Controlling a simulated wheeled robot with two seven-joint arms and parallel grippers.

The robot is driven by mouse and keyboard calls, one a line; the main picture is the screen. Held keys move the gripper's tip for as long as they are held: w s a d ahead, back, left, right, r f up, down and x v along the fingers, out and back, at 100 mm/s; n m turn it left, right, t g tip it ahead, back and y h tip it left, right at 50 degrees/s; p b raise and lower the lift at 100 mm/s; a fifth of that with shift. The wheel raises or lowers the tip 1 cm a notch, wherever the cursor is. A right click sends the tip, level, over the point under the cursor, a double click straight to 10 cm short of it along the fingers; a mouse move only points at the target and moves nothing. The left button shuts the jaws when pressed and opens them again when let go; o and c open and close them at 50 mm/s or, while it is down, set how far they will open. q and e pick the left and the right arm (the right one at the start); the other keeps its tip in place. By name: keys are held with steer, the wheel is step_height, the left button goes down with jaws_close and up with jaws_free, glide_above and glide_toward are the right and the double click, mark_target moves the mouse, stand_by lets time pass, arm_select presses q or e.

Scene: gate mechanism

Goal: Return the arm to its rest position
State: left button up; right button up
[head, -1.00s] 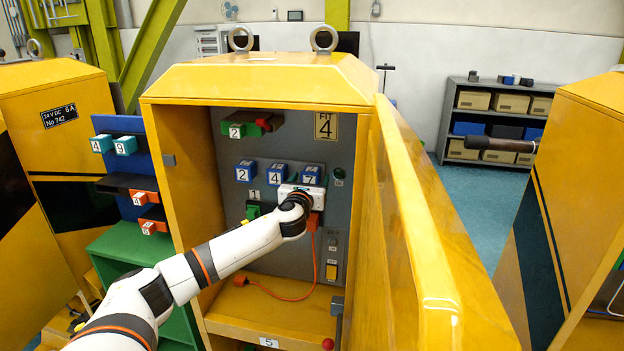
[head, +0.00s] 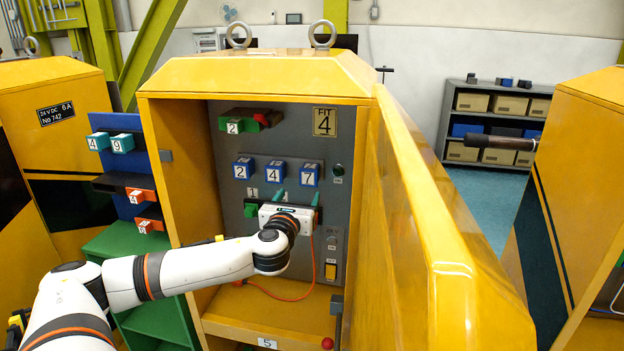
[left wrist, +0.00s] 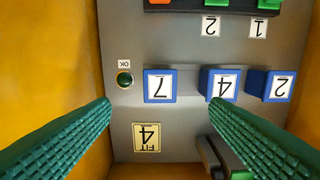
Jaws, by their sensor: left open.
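My left arm reaches in from the left to the open yellow cabinet (head: 255,75). My left gripper (head: 297,185) is open and empty in front of the grey panel (head: 290,145), below the blue blocks marked 2 (head: 243,169), 4 (head: 275,174) and 7 (head: 309,175). In the left wrist view, which looks upside down, the green fingers (left wrist: 160,102) are spread wide, with the blue 7 block (left wrist: 159,86) between them in the picture. A green block (head: 251,210) is partly hidden behind the gripper. My right gripper is not in view.
The yellow door (head: 425,220) stands open to the right of the gripper. The cabinet's side wall (head: 180,170) is on the left. An orange cable (head: 290,299) hangs over the cabinet floor. A blue rack with numbered blocks (head: 130,180) and a green shelf (head: 160,310) stand at left.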

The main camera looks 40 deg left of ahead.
arm_select(q)
steer(key=shift+s+d, duration=0.15)
steer(key=shift+s, duration=0.15)
steer(key=s+d+f+n+g+h, duration=0.25)
steer(key=s+d+f+n, duration=0.35)
steer(key=f, duration=0.4)
steer(key=s+d+f+n+g+h, duration=0.1)
steer(key=s+d+f+n+g, duration=0.25)
steer(key=d+f+n, duration=0.5)
steer(key=s+d+f+n+g+h, duration=0.3)
steer(key=s+d+f+n, duration=0.3)
steer(key=s, duration=0.4)
steer(key=s+d+f+n+g+h, duration=0.3)
steer(key=s+d+n, duration=0.5)
steer(key=s, duration=0.2)
step_height(320, 180, down, 26)
steer(key=g, duration=0.2)
steer(key=s+a+f, duration=0.1)
steer(key=s+f, duration=0.7)
steer(key=s+a+f, duration=0.2)
steer(key=s+f, duration=0.6)
steer(key=s, duration=0.1)
steer(key=shift+s+a+f+m+g+y, duration=0.15)
steer(key=shift+a+f+m+g+y, duration=0.15)
steer(key=shift+m+g+y, duration=0.1)
